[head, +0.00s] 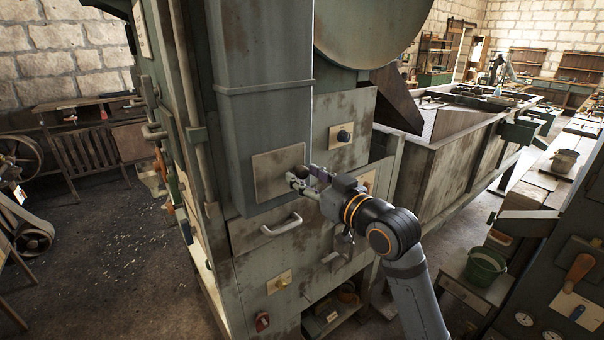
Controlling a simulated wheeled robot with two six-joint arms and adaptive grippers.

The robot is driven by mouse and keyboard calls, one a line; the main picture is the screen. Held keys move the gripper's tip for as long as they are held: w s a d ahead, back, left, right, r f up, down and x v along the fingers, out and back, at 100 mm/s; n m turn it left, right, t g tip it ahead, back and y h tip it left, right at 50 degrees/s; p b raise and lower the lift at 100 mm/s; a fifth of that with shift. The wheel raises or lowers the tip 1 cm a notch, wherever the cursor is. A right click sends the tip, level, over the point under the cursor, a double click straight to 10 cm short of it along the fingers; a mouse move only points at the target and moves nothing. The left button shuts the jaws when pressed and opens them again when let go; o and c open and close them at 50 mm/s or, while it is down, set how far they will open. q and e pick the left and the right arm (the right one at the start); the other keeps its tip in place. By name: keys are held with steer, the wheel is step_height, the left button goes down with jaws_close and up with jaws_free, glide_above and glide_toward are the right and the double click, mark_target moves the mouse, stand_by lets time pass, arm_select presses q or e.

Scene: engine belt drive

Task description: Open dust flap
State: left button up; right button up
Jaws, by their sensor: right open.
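A pale square metal plate (277,174), which looks like the dust flap, sits low on the front of the tall grey-green duct of the machine (262,120). My right gripper (297,180) is at the right edge of this plate, its fingers pointing left. It is open, and no held object shows between the fingers. I cannot tell whether it touches the plate. The gripper hides part of the plate's right side. The plate looks flat against the duct. My left gripper is not in view.
A drawer handle (281,224) sticks out just below the plate. A black knob (343,136) on a pale panel stands to the right above my gripper. A green bucket (486,266) stands on a low cabinet at right. Open floor (110,240) lies at left.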

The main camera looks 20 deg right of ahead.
steer(key=shift+s, duration=0.1)
jaws_close()
stand_by(0.5)
